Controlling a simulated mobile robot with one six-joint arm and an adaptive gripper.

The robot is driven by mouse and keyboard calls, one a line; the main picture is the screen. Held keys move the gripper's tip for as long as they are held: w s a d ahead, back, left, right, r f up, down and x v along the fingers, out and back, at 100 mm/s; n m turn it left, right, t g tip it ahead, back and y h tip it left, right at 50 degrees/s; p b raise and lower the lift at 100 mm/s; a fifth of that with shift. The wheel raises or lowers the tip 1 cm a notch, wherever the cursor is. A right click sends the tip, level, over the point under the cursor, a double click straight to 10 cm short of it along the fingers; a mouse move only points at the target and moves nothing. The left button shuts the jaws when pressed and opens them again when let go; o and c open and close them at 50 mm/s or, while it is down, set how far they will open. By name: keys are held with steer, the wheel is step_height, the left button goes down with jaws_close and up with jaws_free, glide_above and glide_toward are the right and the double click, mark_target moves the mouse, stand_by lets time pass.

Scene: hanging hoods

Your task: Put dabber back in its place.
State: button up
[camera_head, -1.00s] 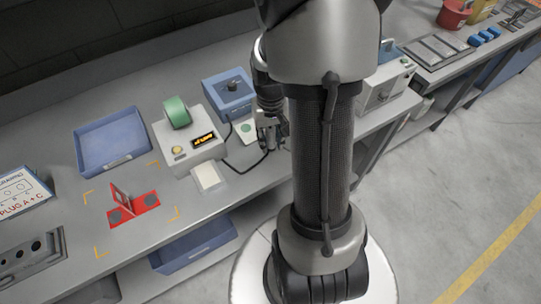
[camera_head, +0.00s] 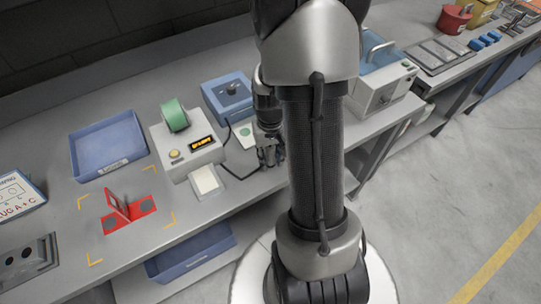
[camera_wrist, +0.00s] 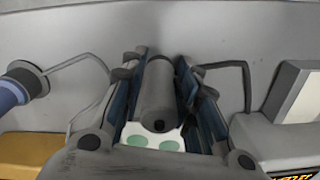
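My gripper (camera_head: 268,152) is low over the bench beside the white card with green dots (camera_head: 247,134). In the wrist view, my gripper's blue-padded fingers (camera_wrist: 160,100) stand on both sides of a grey cylinder (camera_wrist: 158,92), which looks like the dabber, and appear shut on it. The card with two green dots (camera_wrist: 152,140) shows below the cylinder's end. The head view barely shows the held thing, and my arm hides part of the bench. I cannot tell which spot is the dabber's place.
A blue box with a dark knob (camera_head: 228,98) stands behind the card. A blue tray (camera_head: 137,160) and red fixture (camera_head: 140,208) lie farther left. A white machine (camera_head: 385,90) stands right.

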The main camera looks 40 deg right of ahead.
steer(key=o, duration=0.4)
steer(key=shift+c, duration=0.2)
steer(key=shift+r, duration=0.2)
step_height(320, 180, up, 12)
steer(key=p, duration=0.4)
steer(key=shift+p, duration=0.3)
steer(key=s+a+r+n+t, duration=0.2)
steer(key=s+a+r, duration=0.2)
steer(key=a+r, duration=0.4)
steer(key=s+a+r+n+t, duration=0.2)
steer(key=s+a+r, duration=0.3)
steer(key=a+r, duration=0.4)
steer(key=a+n, duration=0.1)
steer(key=a, duration=0.2)
steer(key=shift+n+t, duration=0.3)
steer(key=shift+a+r, duration=0.1)
